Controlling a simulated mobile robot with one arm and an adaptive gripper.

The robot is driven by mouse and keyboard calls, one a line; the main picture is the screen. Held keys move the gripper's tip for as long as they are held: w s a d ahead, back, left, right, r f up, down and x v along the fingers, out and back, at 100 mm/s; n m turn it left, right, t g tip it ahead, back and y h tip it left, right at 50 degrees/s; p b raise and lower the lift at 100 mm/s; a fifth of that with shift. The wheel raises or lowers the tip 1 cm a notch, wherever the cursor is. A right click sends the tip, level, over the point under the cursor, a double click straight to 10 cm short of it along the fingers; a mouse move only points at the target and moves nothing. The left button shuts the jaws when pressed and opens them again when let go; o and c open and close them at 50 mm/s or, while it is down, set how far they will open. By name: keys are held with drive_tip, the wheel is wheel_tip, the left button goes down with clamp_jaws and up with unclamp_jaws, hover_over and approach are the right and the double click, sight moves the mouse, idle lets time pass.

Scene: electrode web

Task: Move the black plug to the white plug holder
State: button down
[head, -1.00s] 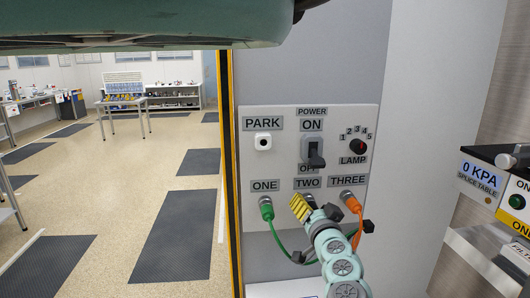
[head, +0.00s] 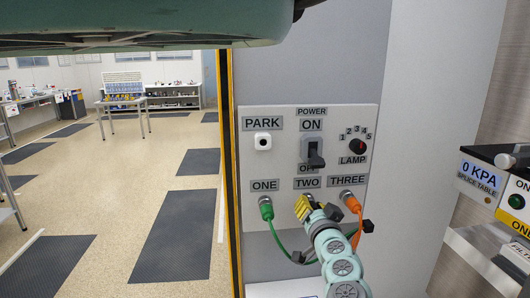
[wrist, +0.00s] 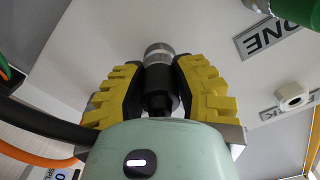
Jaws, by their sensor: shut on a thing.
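My gripper (head: 304,207) is at the panel just below the TWO label, its yellow fingers shut around the black plug (wrist: 157,88). In the wrist view the plug lies between both fingers, with a silver metal ring (wrist: 158,52) at its far end against the panel. I cannot tell whether the plug is fully seated in socket TWO. The white plug holder (head: 263,141) is below the PARK label at the panel's upper left, empty, with a dark hole. It also shows in the wrist view (wrist: 291,97) at the right.
A green plug (head: 266,208) with a green cable is in socket ONE, left of my gripper. An orange plug (head: 350,202) with an orange cable is in socket THREE, to the right. A power lever (head: 315,155) and a lamp knob (head: 357,146) stick out above.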

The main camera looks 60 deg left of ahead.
drive_tip(key=shift+s+d, duration=0.35)
drive_tip(key=shift+d, duration=0.2)
idle(0.6)
drive_tip(key=shift+v, duration=1.3)
